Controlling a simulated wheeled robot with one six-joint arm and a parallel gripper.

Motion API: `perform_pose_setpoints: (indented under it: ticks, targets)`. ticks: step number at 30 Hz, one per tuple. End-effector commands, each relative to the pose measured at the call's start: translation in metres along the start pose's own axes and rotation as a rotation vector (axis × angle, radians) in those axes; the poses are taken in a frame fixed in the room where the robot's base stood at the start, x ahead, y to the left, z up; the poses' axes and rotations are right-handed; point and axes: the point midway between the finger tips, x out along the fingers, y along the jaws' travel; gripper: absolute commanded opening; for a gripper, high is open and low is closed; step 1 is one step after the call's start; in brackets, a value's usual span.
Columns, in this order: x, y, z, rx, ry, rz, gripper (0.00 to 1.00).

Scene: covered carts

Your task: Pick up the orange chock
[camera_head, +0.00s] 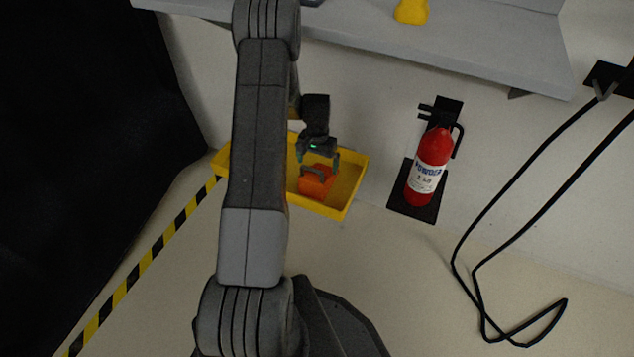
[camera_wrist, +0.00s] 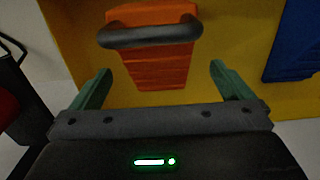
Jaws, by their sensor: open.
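The orange chock (camera_head: 316,184) sits in a yellow tray (camera_head: 348,190) by the wall. It has a dark handle, which shows across its top in the wrist view (camera_wrist: 158,70). My gripper (camera_head: 320,160) is over the tray, close to the chock. In the wrist view my gripper (camera_wrist: 160,85) is open, with one green fingertip on each side of the chock and a gap on both sides. The fingers do not hold it. My arm hides the left part of the tray in the head view.
A blue object (camera_wrist: 292,42) is in the tray at the right of the wrist view. A red fire extinguisher (camera_head: 430,168) hangs on the wall right of the tray. A grey shelf (camera_head: 450,55) juts out above. A black cable (camera_head: 500,220) hangs at right.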

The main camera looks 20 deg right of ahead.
Motion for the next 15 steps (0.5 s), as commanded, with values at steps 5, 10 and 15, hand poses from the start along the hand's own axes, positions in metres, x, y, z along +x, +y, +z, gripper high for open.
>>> perform_pose_setpoints:
  ticks: [5, 10, 15]
  targets:
    - [0.01, 0.0, 0.001, 0.0, -0.001, 0.0, 1.0]
    - [0.033, 0.002, 0.007, 0.0, -0.001, 0.001, 1.0]
    - [0.055, 0.003, 0.008, 0.0, -0.001, 0.0, 1.0]
